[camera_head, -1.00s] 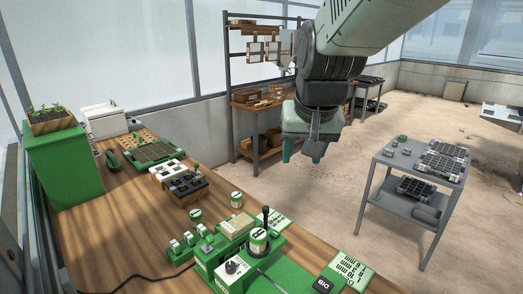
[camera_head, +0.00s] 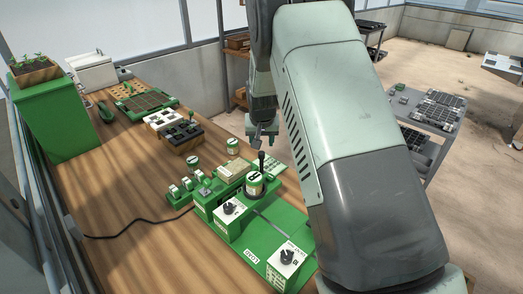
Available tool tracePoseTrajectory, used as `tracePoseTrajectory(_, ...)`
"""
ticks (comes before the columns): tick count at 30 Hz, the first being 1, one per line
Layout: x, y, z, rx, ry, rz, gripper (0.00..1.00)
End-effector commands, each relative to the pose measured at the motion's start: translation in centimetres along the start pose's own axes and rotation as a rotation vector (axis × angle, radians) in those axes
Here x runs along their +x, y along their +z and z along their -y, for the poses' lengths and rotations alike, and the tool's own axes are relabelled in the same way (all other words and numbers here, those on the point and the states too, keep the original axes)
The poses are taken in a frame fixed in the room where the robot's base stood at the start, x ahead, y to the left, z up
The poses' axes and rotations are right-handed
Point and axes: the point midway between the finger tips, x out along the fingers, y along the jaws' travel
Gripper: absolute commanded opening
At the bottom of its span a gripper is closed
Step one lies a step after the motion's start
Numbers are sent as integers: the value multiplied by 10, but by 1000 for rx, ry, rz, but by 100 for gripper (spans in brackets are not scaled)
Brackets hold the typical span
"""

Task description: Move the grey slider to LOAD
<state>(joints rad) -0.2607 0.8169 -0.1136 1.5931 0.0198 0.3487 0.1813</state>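The green seeder (camera_head: 235,252) stands on the wooden bench and carries a LOAD label (camera_head: 250,256) low on its front edge. A thin grey track (camera_head: 272,224) runs across its top between two white-topped dial blocks (camera_head: 229,209) and (camera_head: 287,257). I cannot clearly make out the grey slider; my arm covers the right side of the seeder. My gripper (camera_head: 262,132) hangs above and behind the seeder, apart from it, beside my large forearm. It is seen small and from the side, and its finger gap is not clear.
A dark cell block (camera_head: 181,136) and seed tray (camera_head: 146,97) lie farther back. Open bench (camera_head: 130,200) lies at left.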

Motion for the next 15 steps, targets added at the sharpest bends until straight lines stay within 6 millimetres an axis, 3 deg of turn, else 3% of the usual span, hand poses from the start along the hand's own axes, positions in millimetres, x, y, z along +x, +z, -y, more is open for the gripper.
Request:
tracePoseTrajectory(6,44,1,-1,0,0,3,50)
tracePoseTrajectory(15,71,0,0,0,-1,0,50)
